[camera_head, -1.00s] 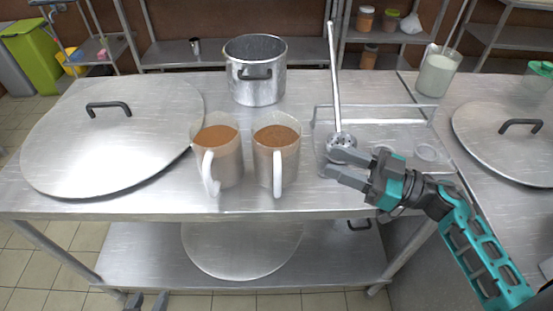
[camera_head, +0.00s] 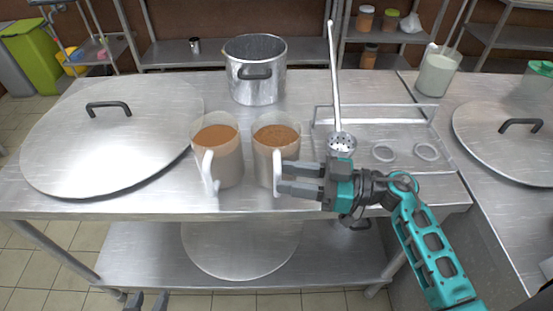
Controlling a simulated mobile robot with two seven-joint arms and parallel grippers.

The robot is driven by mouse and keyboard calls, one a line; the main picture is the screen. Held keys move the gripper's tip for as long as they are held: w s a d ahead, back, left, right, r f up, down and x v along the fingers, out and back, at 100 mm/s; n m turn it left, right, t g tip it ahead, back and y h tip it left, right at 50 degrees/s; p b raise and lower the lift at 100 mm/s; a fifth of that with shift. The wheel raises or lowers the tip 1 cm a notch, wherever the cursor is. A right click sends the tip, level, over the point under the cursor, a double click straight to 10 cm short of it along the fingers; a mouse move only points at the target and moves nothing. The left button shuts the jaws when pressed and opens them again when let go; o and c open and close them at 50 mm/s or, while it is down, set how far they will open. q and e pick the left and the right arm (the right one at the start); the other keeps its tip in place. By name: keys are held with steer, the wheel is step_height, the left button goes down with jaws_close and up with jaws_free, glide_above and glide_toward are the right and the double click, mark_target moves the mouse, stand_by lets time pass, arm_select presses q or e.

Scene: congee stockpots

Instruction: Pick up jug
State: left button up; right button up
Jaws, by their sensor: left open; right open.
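Two clear jugs with white handles, filled with brown liquid, stand upright side by side on the steel table. The left jug (camera_head: 227,165) has its handle toward me. The right jug (camera_head: 264,148) stands beside it, its handle (camera_head: 277,172) also toward me. My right gripper (camera_head: 279,178) is open, with its fingertips at the right jug's handle. I cannot tell whether the fingers touch it or lie around it. My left gripper (camera_head: 147,302) shows only as two dark fingertips at the bottom edge, open, far below the jugs.
A large round lid (camera_head: 75,160) lies left of the jugs. A steel stockpot (camera_head: 258,88) stands behind them. A tray with a perforated ladle (camera_head: 341,145) and two rings (camera_head: 426,152) is to the right. A white container (camera_head: 437,73) stands further right.

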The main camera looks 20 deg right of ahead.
mark_target(278, 175)
steer(key=x, duration=0.3)
steer(key=shift+a+f, duration=0.1)
steer(key=shift+a, duration=0.05)
steer(key=shift+c, duration=0.2)
jaws_close()
stand_by(0.6)
stand_by(0.4)
steer(key=shift+r, duration=0.2)
